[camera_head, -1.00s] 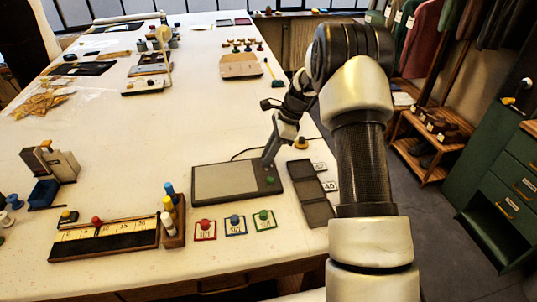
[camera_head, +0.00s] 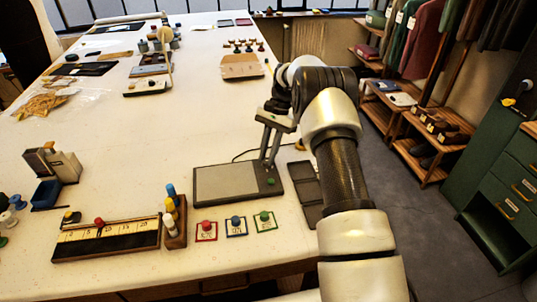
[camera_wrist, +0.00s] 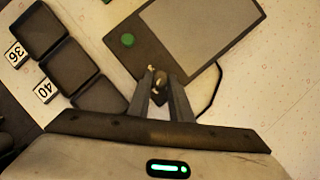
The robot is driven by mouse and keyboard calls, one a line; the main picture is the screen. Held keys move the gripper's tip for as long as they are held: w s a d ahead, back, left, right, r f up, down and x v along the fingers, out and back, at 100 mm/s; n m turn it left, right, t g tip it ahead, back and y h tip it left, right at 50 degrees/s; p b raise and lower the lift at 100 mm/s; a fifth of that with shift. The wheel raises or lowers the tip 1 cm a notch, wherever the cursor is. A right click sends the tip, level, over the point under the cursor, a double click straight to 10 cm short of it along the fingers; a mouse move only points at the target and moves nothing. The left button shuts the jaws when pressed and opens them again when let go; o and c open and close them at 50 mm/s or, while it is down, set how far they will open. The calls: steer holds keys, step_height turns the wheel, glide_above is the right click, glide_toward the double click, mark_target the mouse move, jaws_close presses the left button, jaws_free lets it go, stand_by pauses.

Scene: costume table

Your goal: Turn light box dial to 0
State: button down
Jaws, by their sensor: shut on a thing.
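The light box (camera_head: 225,185) is a flat dark slab with a grey panel and a dark control strip along its right side. A green button (camera_head: 271,181) sits on that strip; it also shows in the wrist view (camera_wrist: 128,40). My gripper (camera_head: 268,162) points down at the far end of the strip. In the wrist view my gripper (camera_wrist: 160,82) is shut on the small light-box dial (camera_wrist: 160,76), whose top shows between the fingertips. The fingers hide most of the dial, and I cannot read its setting or any scale.
Dark trays (camera_head: 305,190) lie right of the light box, with number cards 36 (camera_wrist: 16,54) and 40 (camera_wrist: 46,91) beside them. A cable (camera_wrist: 212,95) runs behind the box. Red, blue and green knobs (camera_head: 235,221) stand in front.

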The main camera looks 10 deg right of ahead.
steer(key=n, duration=0.2)
steer(key=n+h, duration=0.1)
steer(key=n, duration=0.1)
steer(key=n+g+h, duration=0.1)
steer(key=n, duration=0.1)
steer(key=shift+w+a+n, duration=0.2)
steer(key=shift+a+n, duration=0.1)
steer(key=shift+a, duration=0.05)
steer(key=n+h, duration=0.1)
steer(key=n, duration=0.2)
steer(key=shift+a+n+h, duration=0.15)
steer(key=shift+n+h, duration=0.15)
steer(key=shift+a+n+h, duration=0.15)
steer(key=shift+n+h, duration=0.55)
steer(key=shift+n, duration=1.2)
steer(key=c, duration=1.6)
jaws_free()
step_height(320, 180, up, 10)
steer(key=shift+r, duration=0.1)
